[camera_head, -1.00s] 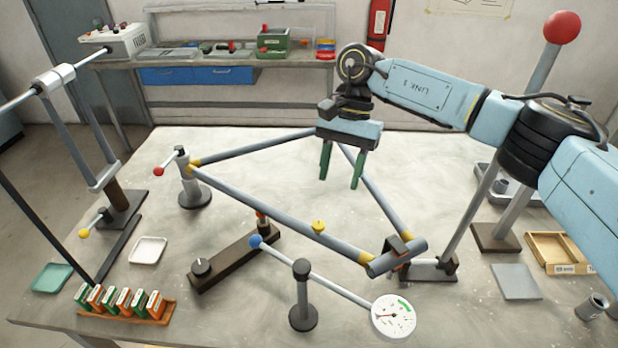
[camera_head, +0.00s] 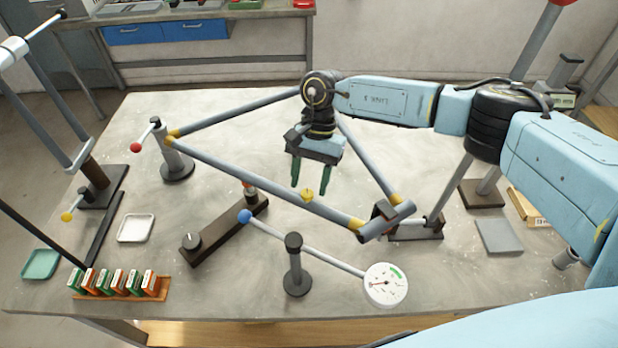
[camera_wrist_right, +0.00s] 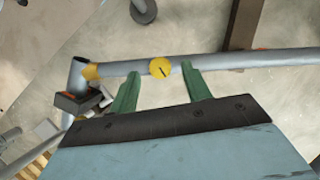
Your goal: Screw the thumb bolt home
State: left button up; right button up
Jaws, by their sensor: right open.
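The yellow thumb bolt (camera_head: 307,196) sits on the lower tube of the grey triangular frame (camera_head: 260,190). In the right wrist view the bolt's round yellow head (camera_wrist_right: 160,68) has a dark slot line and lies on the tube. My right gripper (camera_head: 310,188) is open and empty, with its green fingers pointing down close to the bolt. In the right wrist view the fingers (camera_wrist_right: 160,85) reach toward the tube, one to each side of the bolt, with gaps between. Whether they reach the bolt's height is unclear. My left gripper does not show.
A dial gauge (camera_head: 386,285) on a blue-ended arm and its post (camera_head: 296,270) stand in front of the frame. A dark bar with a knob (camera_head: 225,228) lies left. A clamp post with a red-ended handle (camera_head: 172,155) holds the left corner. Small boxes (camera_head: 115,283) stand front left.

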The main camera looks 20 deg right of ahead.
jog(key=shift+s+a+f, duration=0.1)
jog(key=shift+a+f, duration=0.05)
jog(key=shift+f, duration=0.35)
jog(key=c, duration=1)
jog(key=shift+m, duration=0.3)
